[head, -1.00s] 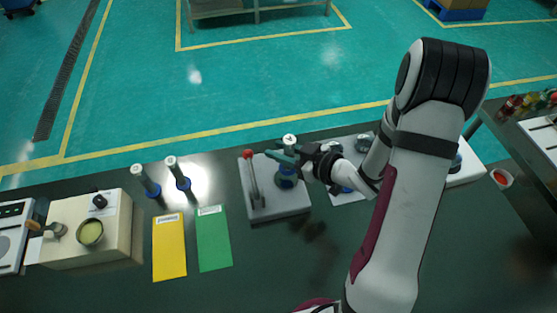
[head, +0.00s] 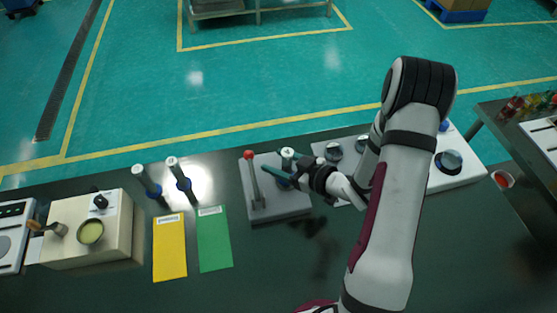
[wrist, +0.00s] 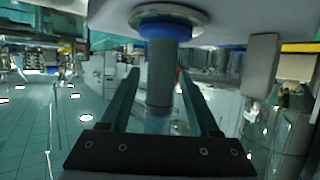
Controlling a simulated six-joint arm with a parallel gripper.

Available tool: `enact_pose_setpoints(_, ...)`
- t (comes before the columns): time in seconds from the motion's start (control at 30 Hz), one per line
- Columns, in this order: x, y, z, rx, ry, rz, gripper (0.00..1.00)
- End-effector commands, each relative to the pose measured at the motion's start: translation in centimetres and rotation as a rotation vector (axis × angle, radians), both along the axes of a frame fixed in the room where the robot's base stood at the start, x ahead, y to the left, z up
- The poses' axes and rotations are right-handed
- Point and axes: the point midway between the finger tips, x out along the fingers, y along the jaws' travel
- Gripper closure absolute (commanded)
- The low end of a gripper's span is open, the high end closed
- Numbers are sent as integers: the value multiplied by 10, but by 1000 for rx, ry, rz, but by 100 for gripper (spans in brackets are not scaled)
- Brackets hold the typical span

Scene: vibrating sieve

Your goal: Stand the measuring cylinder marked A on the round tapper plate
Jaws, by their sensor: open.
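A measuring cylinder (head: 287,153) stands upright over the grey tapper base (head: 291,206); its letter is not readable. In the wrist view, upside down, its grey body (wrist: 161,82) and blue foot (wrist: 165,31) show, with the foot against the pale round tapper plate (wrist: 200,18). No gap shows between foot and plate. My gripper (head: 274,172) is open. Its two fingers lie on either side of the cylinder body in the wrist view (wrist: 159,74). In the head view my gripper hides the cylinder's lower part and the plate.
A red-topped post (head: 252,178) rises beside the cylinder on the left. Two more blue-footed cylinders (head: 147,183) (head: 179,176) stand farther left, behind a yellow card (head: 169,248) and a green card (head: 214,240). The dark table in front of the tapper is clear.

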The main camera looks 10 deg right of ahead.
Motion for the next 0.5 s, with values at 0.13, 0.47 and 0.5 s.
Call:
enact_pose_setpoints(0.13, 0, 0, 4, -1, -1, 0, 38)
enact_pose_setpoints(0.47, -53, -43, 32, 0, -1, -7, 38)
enact_pose_setpoints(0.5, -60, -48, 36, -1, -2, -7, 38)
